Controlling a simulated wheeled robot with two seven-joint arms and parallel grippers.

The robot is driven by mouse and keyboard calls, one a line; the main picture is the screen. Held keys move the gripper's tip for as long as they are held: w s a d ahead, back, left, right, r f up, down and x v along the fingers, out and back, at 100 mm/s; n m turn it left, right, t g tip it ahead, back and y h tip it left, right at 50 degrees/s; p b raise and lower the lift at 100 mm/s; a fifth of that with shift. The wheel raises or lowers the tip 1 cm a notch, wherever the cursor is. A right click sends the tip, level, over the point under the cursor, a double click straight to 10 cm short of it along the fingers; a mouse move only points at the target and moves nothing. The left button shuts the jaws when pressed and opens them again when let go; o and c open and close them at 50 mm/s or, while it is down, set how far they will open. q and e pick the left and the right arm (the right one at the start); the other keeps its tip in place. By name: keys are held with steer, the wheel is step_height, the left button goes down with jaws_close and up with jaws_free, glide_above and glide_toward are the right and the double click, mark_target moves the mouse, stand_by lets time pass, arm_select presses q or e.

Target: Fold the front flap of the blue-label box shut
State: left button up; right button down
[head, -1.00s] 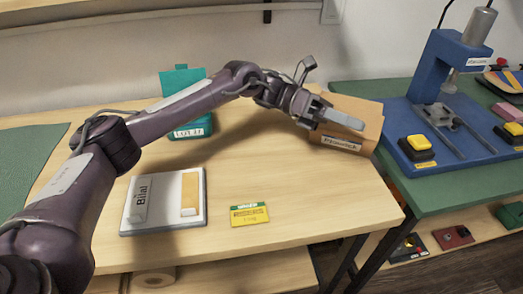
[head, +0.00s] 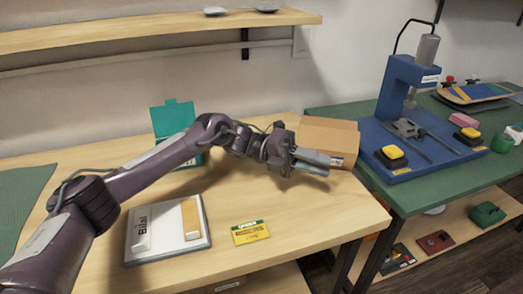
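A brown cardboard box (head: 328,133) stands at the right end of the wooden table. Its top looks flat, and its front face is mostly hidden behind my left gripper. I see no blue label on it; only a bit of a pale label shows by the fingertips. My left gripper (head: 318,163) is in front of the box, its fingers pointing right. The fingers look close together with nothing between them. I cannot tell whether they touch the box. The front flap cannot be made out. My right gripper is not in view.
A teal box (head: 172,119) with a raised lid stands behind my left arm. A white-grey tray (head: 168,245) and a yellow-green card (head: 250,232) lie near the front. A blue press (head: 409,84) stands on the green table to the right.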

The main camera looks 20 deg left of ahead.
arm_select(q)
steer(key=a+n+t+p, duration=0.2)
steer(key=a+n+p, duration=0.2)
steer(key=n, duration=1.1)
steer(key=a+n+t+p, duration=0.2)
steer(key=a+n+p, duration=0.3)
steer(key=n, duration=1)
steer(key=shift+a+f, duration=0.35)
steer(key=shift+a, duration=1.15)
